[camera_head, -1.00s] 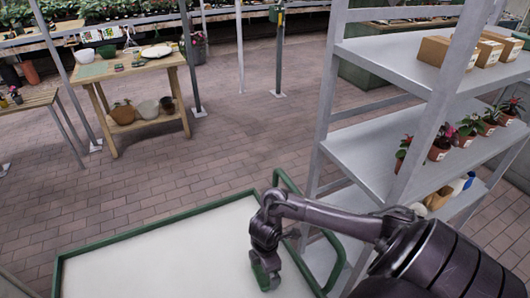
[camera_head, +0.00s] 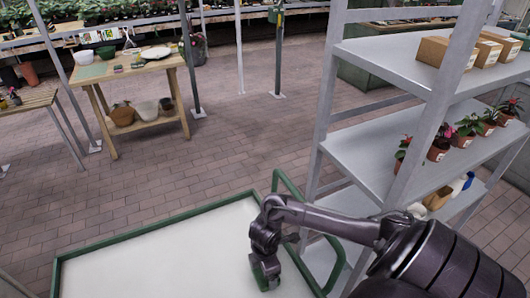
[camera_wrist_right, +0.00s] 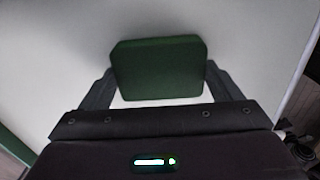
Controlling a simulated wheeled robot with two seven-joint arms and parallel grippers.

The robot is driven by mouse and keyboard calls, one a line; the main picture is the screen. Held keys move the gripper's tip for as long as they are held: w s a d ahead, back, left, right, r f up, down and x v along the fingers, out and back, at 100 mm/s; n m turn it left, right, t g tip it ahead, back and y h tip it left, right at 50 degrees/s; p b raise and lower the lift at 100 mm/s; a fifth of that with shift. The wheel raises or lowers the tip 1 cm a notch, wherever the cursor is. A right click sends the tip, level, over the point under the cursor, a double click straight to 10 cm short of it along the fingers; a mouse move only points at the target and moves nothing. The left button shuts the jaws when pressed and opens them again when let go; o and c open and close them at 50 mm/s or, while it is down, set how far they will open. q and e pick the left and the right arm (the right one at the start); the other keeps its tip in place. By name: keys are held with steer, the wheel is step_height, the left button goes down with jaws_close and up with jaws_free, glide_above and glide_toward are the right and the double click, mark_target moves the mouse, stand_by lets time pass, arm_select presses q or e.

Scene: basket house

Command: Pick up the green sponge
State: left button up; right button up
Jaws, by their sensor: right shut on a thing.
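The green sponge (camera_wrist_right: 158,68) is a dark green block, held between the two fingers of my right gripper (camera_wrist_right: 158,90) in the right wrist view. In the head view my right gripper (camera_head: 265,272) is over the white-topped cart with a green rim, and a bit of the green sponge (camera_head: 264,284) shows at its tip. I cannot tell whether the sponge touches the cart's surface. My left gripper is not in view.
The cart's white top (camera_head: 160,270) is otherwise bare, with a raised green rim and a green handle (camera_head: 325,235). A grey metal shelf (camera_head: 370,150) with potted plants and boxes stands close on the right. A wooden table (camera_head: 135,72) stands farther back left.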

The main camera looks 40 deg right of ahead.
step_height(320, 180, up, 6)
steer(key=shift+w+p, duration=0.1)
steer(key=shift+p, duration=0.35)
step_height(320, 180, up, 14)
steer(key=p, duration=0.6)
